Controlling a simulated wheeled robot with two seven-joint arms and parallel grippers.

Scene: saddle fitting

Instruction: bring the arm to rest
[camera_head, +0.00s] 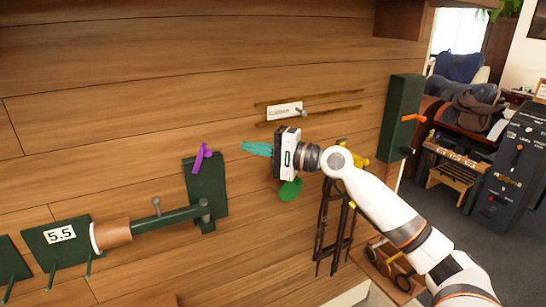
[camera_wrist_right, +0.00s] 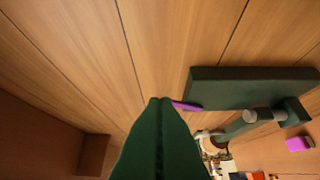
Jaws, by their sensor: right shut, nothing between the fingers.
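My right gripper (camera_head: 248,147) is in front of the wooden wall, its teal fingers pointing left. In the right wrist view its dark green fingers (camera_wrist_right: 160,103) are pressed together with nothing between them. The fingertips are apart from the dark green wall bracket (camera_head: 205,175), which is to their left in the head view. A purple piece (camera_head: 202,155) stands on that bracket. The bracket also shows in the right wrist view (camera_wrist_right: 250,85), with a purple piece (camera_wrist_right: 187,106) near the fingertips. My left gripper is not in view.
A labelled wall holder (camera_head: 284,110) is above my gripper. A green block (camera_head: 402,110) with an orange lever stands right. A dark folding stand (camera_head: 335,225) is below my arm.

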